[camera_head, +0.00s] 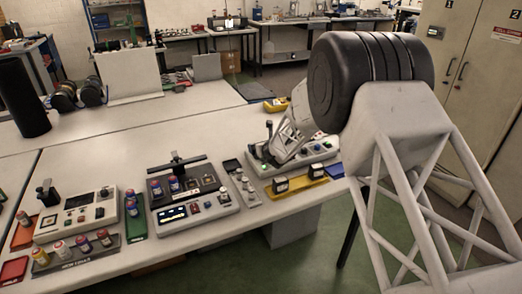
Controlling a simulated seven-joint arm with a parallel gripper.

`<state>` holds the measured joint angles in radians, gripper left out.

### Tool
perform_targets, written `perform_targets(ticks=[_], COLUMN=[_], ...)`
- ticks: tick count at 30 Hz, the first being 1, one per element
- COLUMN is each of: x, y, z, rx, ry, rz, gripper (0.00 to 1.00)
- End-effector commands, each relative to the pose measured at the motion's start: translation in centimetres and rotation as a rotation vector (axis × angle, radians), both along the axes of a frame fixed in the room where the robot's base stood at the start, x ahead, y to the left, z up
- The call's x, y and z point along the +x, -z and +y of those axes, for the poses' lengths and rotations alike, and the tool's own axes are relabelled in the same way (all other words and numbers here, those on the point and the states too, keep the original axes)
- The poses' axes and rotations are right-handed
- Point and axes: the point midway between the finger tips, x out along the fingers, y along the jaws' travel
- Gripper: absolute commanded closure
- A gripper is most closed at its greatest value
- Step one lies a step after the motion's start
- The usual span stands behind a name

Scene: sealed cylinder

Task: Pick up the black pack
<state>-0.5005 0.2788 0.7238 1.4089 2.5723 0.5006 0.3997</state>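Two small black packs with pale labels stand upright, apart from each other, on a yellow tray (297,190) at the right front of the white table. One black pack (281,185) is at the tray's left, and the other black pack (316,171) is at its right. My arm fills the right foreground. A pale lattice part, seemingly my arm's far link, slants down behind the black joint toward the station behind the tray. I cannot make out my gripper's fingers there, or whether they hold anything.
A grey station with a green edge (254,163) stands just behind the yellow tray. A middle station (217,209) and a left station (78,222) hold small coloured containers. A yellow device (276,105) lies farther back.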

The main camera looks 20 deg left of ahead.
Motion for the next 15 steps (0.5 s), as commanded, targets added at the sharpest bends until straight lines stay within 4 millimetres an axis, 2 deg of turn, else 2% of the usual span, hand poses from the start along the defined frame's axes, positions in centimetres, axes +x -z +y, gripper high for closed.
perform_targets(ticks=[2, 3, 15], x=[0.00, -0.01, 0.02], y=[-0.01, 0.00, -0.07], z=[0.00, -0.01, 0.01], rx=[0.000, 0.000, 0.001], ry=[0.000, 0.000, 0.000], rz=[0.000, 0.000, -0.001], gripper=[0.11, 0.14, 0.75])
